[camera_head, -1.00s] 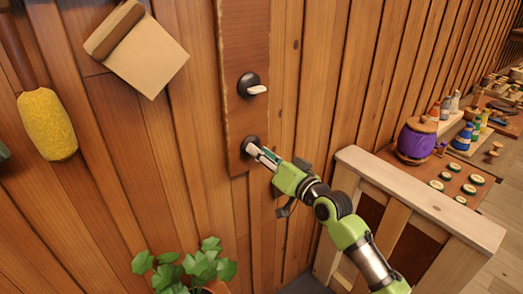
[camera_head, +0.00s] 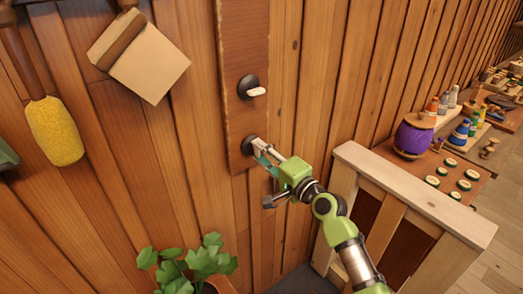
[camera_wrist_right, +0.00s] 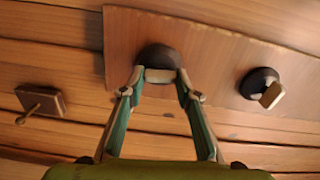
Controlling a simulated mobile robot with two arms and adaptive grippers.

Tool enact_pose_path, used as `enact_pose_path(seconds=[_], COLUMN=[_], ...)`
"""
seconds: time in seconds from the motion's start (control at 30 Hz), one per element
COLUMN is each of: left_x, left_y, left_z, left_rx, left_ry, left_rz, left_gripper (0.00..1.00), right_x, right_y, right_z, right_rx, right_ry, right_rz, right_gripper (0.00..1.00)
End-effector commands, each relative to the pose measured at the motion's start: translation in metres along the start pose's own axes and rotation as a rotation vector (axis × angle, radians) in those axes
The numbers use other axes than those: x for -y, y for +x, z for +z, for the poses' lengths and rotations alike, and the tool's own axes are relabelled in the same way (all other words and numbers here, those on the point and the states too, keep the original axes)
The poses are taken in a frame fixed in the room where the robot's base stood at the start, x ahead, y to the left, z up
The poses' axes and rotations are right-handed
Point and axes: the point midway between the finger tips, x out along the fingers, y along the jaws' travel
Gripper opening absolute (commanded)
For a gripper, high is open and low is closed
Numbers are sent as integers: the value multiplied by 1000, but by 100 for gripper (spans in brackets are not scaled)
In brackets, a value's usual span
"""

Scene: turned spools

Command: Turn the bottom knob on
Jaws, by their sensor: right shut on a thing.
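The bottom knob (camera_head: 248,143) has a dark round base and sits near the lower end of a wooden panel (camera_head: 240,50) on the plank wall. My right gripper (camera_head: 258,154) reaches it from the lower right, fingertips at the knob. In the wrist view the knob (camera_wrist_right: 158,56) has a pale lever between the two fingertips (camera_wrist_right: 160,76), and the gripper is shut on it. The fingers partly hide the lever in the head view. The upper knob (camera_head: 251,87) has a pale lever pointing right; it also shows in the wrist view (camera_wrist_right: 262,85). My left gripper is not in view.
A potted plant (camera_head: 190,268) stands below. A wooden rail (camera_head: 415,195) stands right of the wall, near my right arm. Beyond it is a table with a purple pot (camera_head: 412,138) and bottles. A yellow roller (camera_head: 54,132) and a wide brush (camera_head: 140,60) hang at left.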

Motion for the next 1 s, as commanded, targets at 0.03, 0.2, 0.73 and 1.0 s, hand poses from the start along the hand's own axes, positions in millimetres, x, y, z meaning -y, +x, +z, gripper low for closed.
enact_pose_path(seconds=[0.03, 0.2, 0.73, 1.0], left_x=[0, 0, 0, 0], left_y=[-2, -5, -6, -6], left_z=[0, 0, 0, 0], left_rx=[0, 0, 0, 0], left_ry=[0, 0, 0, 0], left_rz=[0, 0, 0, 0], left_gripper=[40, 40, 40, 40], right_x=[2, 1, 0, 0], right_y=[0, 0, 0, 0], right_z=[-1, -1, -1, -1], right_rx=[-2, -3, -2, -2], right_ry=[26, 90, 132, 131], right_rz=[-2, -1, -1, -1], right_gripper=[9, 9, 9, 47])
